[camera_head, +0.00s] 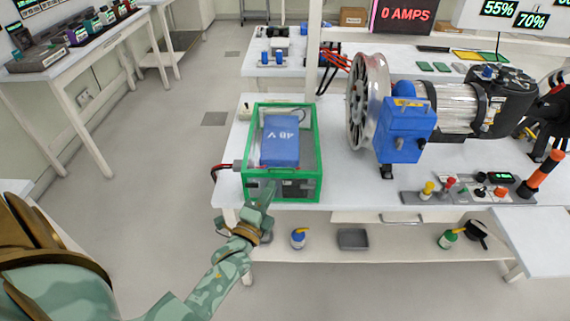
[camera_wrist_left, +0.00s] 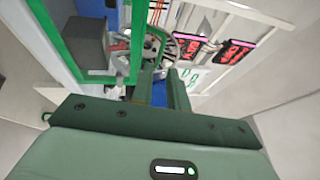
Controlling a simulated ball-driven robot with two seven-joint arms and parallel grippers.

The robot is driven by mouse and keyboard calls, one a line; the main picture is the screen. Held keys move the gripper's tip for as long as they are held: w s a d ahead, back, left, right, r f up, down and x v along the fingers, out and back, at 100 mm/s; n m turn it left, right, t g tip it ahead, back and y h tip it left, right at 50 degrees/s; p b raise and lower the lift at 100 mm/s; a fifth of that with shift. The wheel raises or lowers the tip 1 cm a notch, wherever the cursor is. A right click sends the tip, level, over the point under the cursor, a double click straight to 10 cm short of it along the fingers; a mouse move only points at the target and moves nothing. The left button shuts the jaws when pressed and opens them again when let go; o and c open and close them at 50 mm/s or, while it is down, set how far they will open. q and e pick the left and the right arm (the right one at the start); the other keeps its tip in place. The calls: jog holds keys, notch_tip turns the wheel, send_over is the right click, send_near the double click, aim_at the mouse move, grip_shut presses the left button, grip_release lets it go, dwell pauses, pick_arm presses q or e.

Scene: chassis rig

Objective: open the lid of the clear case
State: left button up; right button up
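The clear case (camera_head: 312,165) has a green frame and see-through walls. It stands at the left end of the white workbench, and its lid looks closed. A blue block marked 48 V (camera_head: 281,140) shows inside. My left gripper (camera_head: 262,192) is at the front side of the case, below the lid's front edge; I cannot tell whether it touches. In the left wrist view the green frame (camera_wrist_left: 68,45) fills the upper left, and the left fingers (camera_wrist_left: 161,90) stand apart with a gap and nothing held between them. My right gripper is not in view.
A wheel (camera_head: 368,100) and a blue unit (camera_head: 405,130) with a motor stand right of the case. A lower shelf (camera_head: 380,254) holds bottles and a grey tray. The floor to the left is clear.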

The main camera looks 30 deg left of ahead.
aim_at(284, 164)
pick_arm(q)
jog(key=b+x, duration=0.1)
jog(key=x, duration=0.9)
grip_shut()
